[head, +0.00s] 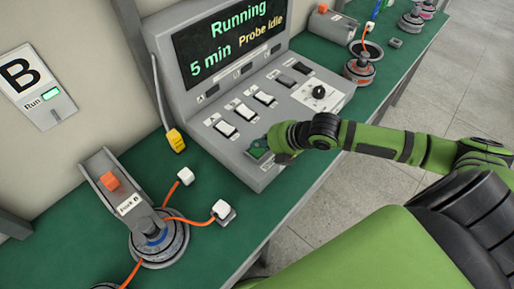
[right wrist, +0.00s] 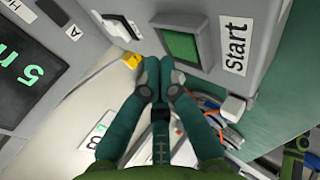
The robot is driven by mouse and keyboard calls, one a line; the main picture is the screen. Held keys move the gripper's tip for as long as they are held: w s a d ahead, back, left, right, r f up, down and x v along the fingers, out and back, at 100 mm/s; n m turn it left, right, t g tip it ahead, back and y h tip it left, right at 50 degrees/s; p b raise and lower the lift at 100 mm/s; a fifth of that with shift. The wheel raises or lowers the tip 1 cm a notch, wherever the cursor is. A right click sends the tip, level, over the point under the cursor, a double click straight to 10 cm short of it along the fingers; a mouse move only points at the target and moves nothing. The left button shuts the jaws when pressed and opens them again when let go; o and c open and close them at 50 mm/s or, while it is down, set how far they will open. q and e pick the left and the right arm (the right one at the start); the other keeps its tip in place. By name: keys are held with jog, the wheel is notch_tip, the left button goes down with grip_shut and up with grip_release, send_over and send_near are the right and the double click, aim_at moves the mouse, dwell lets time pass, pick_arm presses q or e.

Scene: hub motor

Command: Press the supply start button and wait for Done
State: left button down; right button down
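The grey supply console (head: 180,90) stands on the green bench, and its screen (head: 228,48) reads "Running", "5 min" and "Probe idle". The green square start button (right wrist: 182,45) sits beside a white "Start" label (right wrist: 235,47) in the right wrist view. In the head view the button (head: 257,152) is at the console's front corner, partly covered by my right gripper (head: 268,146). My right gripper (right wrist: 154,66) is shut and empty, its fingertips together close beside the button. I cannot tell whether they touch it. My left gripper is not in view.
A wall plate marked "B" and "Run" (head: 36,85) has a lit green lamp. A hub motor stand (head: 155,245) with orange cables and white plugs is at the left front. Another motor (head: 362,68) stands beyond the console. The console carries several white switches and a knob (head: 319,92).

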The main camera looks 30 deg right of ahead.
aim_at(260, 152)
notch_tip(260, 152, up, 5)
jog(key=p, duration=0.5)
jog(key=shift+r, duration=0.1)
dwell(0.3)
dwell(0.5)
